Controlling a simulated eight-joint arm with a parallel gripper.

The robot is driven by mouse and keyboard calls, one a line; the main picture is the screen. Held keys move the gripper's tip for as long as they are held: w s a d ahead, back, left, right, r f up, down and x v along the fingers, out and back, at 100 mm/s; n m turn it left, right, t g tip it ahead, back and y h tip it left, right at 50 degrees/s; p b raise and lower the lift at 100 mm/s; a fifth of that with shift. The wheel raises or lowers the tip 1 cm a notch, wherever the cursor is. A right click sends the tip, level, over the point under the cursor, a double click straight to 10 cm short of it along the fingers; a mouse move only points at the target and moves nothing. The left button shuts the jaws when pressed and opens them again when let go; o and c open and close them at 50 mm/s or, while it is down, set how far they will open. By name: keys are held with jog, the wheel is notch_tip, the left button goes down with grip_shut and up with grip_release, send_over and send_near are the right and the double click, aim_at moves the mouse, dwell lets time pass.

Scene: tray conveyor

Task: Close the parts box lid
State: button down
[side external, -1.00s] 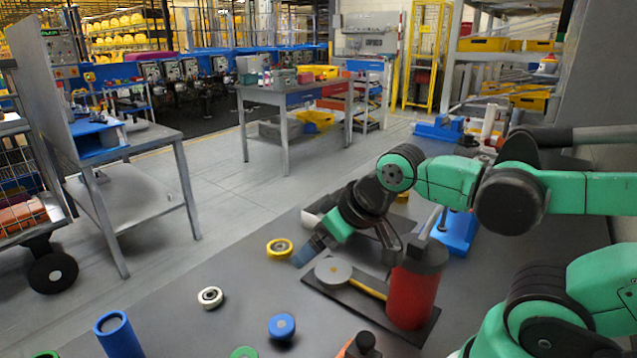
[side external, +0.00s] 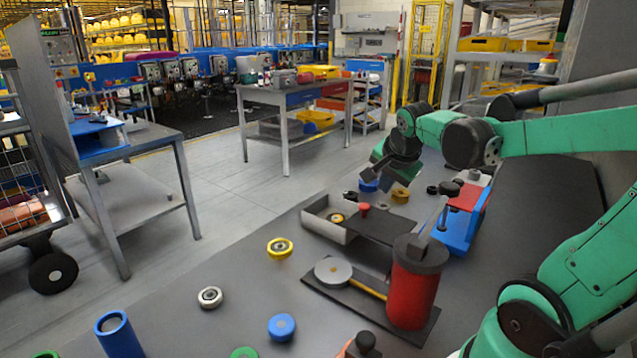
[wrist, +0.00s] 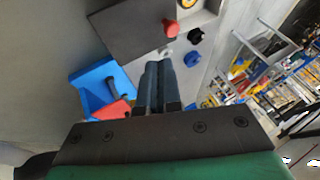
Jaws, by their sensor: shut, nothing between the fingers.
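The parts box (side external: 325,224) is a pale, low box on the grey table. Its dark flat lid (side external: 388,228) lies to the right, leaving the left part open with a yellow ring part (side external: 337,217) inside. A red knob (side external: 365,208) stands on the lid near its left edge. In the wrist view the lid (wrist: 125,30) and red knob (wrist: 171,27) are at the top, beyond my fingertips. My gripper (side external: 380,182) is above and behind the box, apart from the knob. In the wrist view its fingers (wrist: 159,66) are together and empty.
A blue bin (side external: 462,225) with a red part stands right of the box. A red cylinder (side external: 410,295) and a grey disc (side external: 333,270) are on a dark plate in front. A yellow ring (side external: 279,248), white ring (side external: 210,297) and blue puck (side external: 282,326) lie on the table.

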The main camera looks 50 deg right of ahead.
send_near(370, 216)
jog(key=shift+x, duration=2.15)
jog(key=w, duration=1.2)
jog(key=shift+w, duration=0.15)
jog(key=shift+a, duration=0.1)
jog(key=v, duration=1)
jog(key=s+a+f+n+t+y, duration=0.1)
jog(key=s+a+n+y, duration=0.1)
jog(key=s+a+n, duration=0.4)
jog(key=s+a+f+n+t+y, duration=0.1)
jog(key=s+a+n+y, duration=0.2)
jog(key=a+n, duration=0.9)
jog(key=s, duration=0.3)
jog(key=shift+s+a+t, duration=0.2)
jog(key=shift+a+t, duration=0.05)
jog(key=shift+t, duration=0.05)
